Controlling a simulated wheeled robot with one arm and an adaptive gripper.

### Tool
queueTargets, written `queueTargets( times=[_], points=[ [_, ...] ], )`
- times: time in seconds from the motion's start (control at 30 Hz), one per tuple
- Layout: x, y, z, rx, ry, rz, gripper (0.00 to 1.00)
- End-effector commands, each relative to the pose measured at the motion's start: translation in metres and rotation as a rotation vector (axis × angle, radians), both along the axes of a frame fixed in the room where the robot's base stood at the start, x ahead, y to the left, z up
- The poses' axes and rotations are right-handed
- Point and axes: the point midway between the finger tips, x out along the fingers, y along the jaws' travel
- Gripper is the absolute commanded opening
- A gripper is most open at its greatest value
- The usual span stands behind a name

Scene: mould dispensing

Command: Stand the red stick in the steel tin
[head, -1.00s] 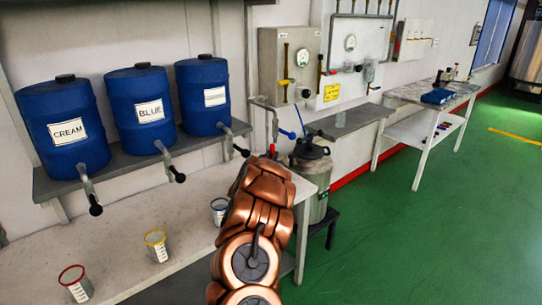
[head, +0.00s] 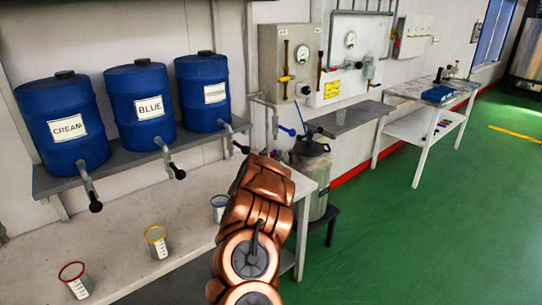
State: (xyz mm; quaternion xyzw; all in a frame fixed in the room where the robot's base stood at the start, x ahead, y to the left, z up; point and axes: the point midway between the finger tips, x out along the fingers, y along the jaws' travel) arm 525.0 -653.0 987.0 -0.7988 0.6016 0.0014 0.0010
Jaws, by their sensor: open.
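My copper-coloured arm (head: 250,225) reaches up from the bottom middle of the head view. It hides my gripper, so I cannot see the jaws or what is between them. I cannot make out the red stick in the current view. A large steel vessel (head: 318,185) with a dark top stands just right of the arm's upper end. A thin blue stick (head: 300,117) shows above that vessel.
Blue drums (head: 142,105) with taps stand on a shelf (head: 125,168) at left. A white side table (head: 425,130) stands further right. The green floor (head: 430,240) is clear.

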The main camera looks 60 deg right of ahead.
Motion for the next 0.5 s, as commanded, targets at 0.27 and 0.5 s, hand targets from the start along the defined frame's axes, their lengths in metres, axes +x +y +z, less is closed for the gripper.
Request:
queueTargets(
  times=[0.27, 0.5],
  points=[
    [-0.002, 0.005, 0.001, 0.000, -0.001, -0.001, 0.49],
    [-0.007, 0.026, -0.001, 0.003, 0.000, 0.001, 0.49]
  ],
)
